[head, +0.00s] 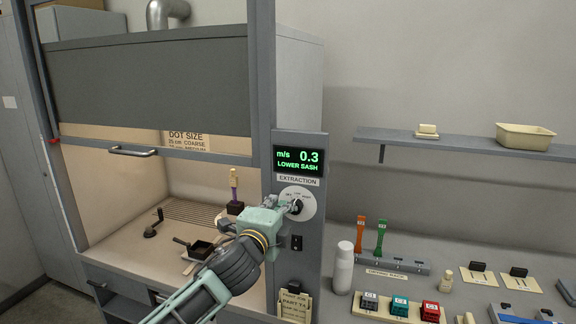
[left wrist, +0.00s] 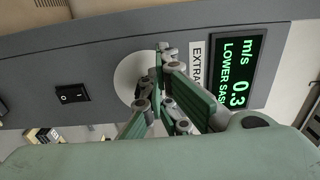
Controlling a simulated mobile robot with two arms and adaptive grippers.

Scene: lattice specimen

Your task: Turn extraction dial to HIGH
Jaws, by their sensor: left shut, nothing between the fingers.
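The extraction dial (head: 297,204) is a black knob on a round white plate, below the EXTRACTION label on the fume hood's grey front post. My left gripper (head: 291,207) is shut, with its fingertips at the knob; I cannot tell whether they touch it. In the left wrist view the green fingers (left wrist: 158,90) are shut in front of the white dial plate (left wrist: 124,79) and hide the knob. The knob's pointing direction is not clear. The display (head: 299,160) above reads 0.3 m/s and LOWER SASH. My right gripper is not in view.
A black switch (head: 296,243) sits below the dial; it also shows in the left wrist view (left wrist: 72,94). The hood sash (head: 150,85) is raised. A white bottle (head: 344,268) and several coloured blocks stand on the bench at right. A shelf (head: 460,144) hangs above.

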